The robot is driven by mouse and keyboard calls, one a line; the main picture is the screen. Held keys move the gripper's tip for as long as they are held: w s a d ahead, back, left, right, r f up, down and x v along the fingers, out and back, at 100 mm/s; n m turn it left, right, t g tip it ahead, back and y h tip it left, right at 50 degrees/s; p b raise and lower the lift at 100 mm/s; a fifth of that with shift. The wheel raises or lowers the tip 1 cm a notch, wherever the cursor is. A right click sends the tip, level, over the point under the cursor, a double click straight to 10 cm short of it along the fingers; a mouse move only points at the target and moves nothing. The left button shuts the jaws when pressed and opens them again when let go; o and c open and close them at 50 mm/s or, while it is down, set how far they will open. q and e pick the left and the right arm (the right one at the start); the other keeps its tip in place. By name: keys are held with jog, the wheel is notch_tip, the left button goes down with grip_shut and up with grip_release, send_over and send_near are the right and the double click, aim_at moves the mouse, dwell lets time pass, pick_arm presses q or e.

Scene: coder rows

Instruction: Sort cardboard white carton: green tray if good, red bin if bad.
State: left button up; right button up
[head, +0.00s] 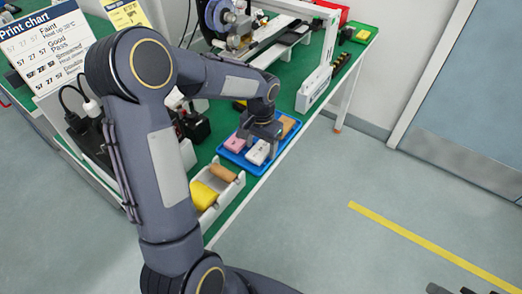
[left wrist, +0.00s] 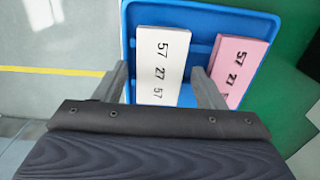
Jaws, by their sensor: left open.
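The white carton (head: 258,152) lies in a blue tray (head: 232,158) near the bench's front edge. In the left wrist view the white carton (left wrist: 160,68) shows "57 27 57" on its top; the middle number looks heavier and the last looks thinner. My left gripper (left wrist: 159,72) is open, one finger on each side of the white carton, not visibly closed on it. In the head view the left gripper (head: 263,136) hangs over the tray.
A pink carton (left wrist: 237,62) lies right of the white one, close to the finger; a brown carton (head: 287,124) shares the tray. A white holder (head: 222,198) with yellow and brown items stands nearer.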

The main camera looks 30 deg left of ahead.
aim_at(261, 149)
pick_arm(q)
jog(key=shift+c, duration=0.3)
jog(key=c, duration=0.6)
jog(key=shift+r+p, duration=2)
jog(key=shift+r, duration=0.5)
